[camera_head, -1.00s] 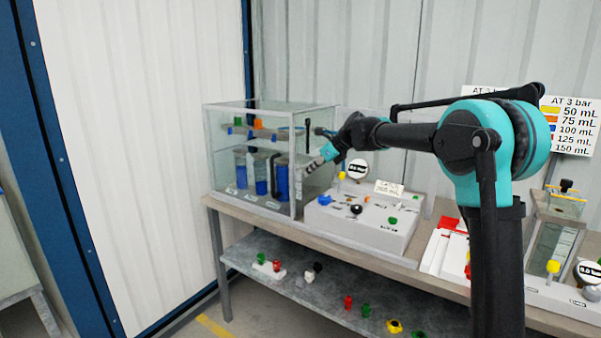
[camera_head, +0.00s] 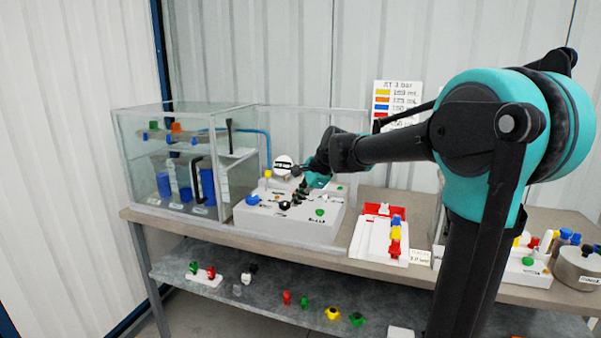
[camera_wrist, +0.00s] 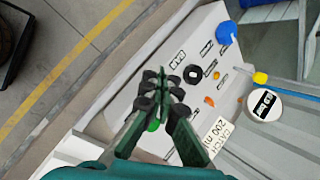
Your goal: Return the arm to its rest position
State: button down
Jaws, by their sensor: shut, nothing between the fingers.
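My arm reaches from the right across the bench in the head view. My gripper (camera_head: 301,188) is over the white control box (camera_head: 268,222), near its back right part. In the wrist view the gripper's dark green fingers (camera_wrist: 166,84) are shut together with nothing between them. Behind them are the box's black knob (camera_wrist: 193,73), blue knob (camera_wrist: 227,34) and a partly covered green knob (camera_wrist: 153,125). The gap between fingers and box cannot be judged.
A glass tank (camera_head: 150,190) with blue cylinders stands left of the box. A white tray (camera_head: 372,240) with red and coloured parts lies to the right. The lower shelf (camera_head: 250,305) holds several small knobs. A round gauge (camera_head: 283,166) rises behind the box.

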jog(key=s+d+f+n+h, duration=0.2)
jog(key=s+d+f+n, duration=0.5)
jog(key=s+d+f, duration=0.4)
jog(key=s+d+f+n+h, duration=0.3)
jog(key=s+d+f+n, duration=0.3)
jog(key=s+d+f, duration=0.5)
jog(key=s, duration=0.5)
jog(key=shift+n+h, duration=0.3)
jog(key=shift+n, duration=0.1)
